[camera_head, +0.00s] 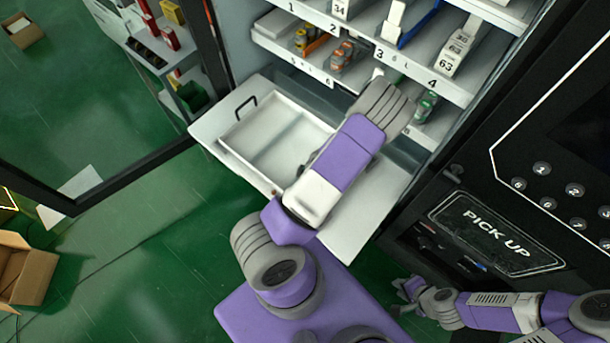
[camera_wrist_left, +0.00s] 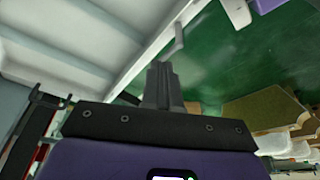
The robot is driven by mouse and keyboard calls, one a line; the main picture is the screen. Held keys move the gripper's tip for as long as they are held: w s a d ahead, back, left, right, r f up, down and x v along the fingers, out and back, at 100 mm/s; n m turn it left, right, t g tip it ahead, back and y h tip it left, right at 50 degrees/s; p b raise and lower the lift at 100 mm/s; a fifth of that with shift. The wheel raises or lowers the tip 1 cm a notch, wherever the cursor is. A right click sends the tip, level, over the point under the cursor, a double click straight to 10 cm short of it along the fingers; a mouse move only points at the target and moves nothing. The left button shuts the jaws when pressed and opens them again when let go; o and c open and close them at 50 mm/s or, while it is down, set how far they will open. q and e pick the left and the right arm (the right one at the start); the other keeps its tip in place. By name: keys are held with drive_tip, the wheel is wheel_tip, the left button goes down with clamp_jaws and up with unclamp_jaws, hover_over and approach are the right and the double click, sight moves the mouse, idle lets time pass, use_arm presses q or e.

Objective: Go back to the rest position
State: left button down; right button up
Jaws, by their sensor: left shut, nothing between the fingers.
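My left arm, purple and grey, reaches across the head view over an open white drawer (camera_head: 252,165) of the vending shelf. Its gripper is hidden behind the arm there. In the left wrist view the left gripper (camera_wrist_left: 163,72) is shut and empty, with its fingers together beside the pale drawer edge (camera_wrist_left: 150,55). My right gripper (camera_head: 402,296) is at the lower right of the head view, in front of the cabinet below the pick-up panel. Its small fingers look apart, with nothing seen between them.
Numbered shelves (camera_head: 350,75) with boxed goods stand beyond the left arm. The black panel marked PICK UP (camera_head: 495,230) is at the right. A dark door frame (camera_head: 130,172) crosses the left. A cardboard box (camera_head: 28,278) lies on the mostly clear green floor (camera_head: 130,275).

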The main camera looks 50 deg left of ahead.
use_arm(q)
drive_tip(key=shift+r, duration=0.2)
idle(0.6)
drive_tip(key=s+d+f+m+h+b, duration=0.1)
drive_tip(key=s+d+f+m+b, duration=0.15)
drive_tip(key=d+m, duration=0.25)
drive_tip(key=s+d+f+m+h+b, duration=0.1)
drive_tip(key=d+f+m, duration=0.2)
drive_tip(key=d+m, duration=0.25)
drive_tip(key=w+d+m+t+h+b, duration=0.1)
drive_tip(key=d+m+h, duration=0.4)
drive_tip(key=d+m, duration=0.7)
drive_tip(key=shift+w+d+r+t+b, duration=0.2)
drive_tip(key=shift+w+d+t+b, duration=0.2)
drive_tip(key=shift+w+d+t, duration=0.5)
drive_tip(key=shift+s, duration=0.3)
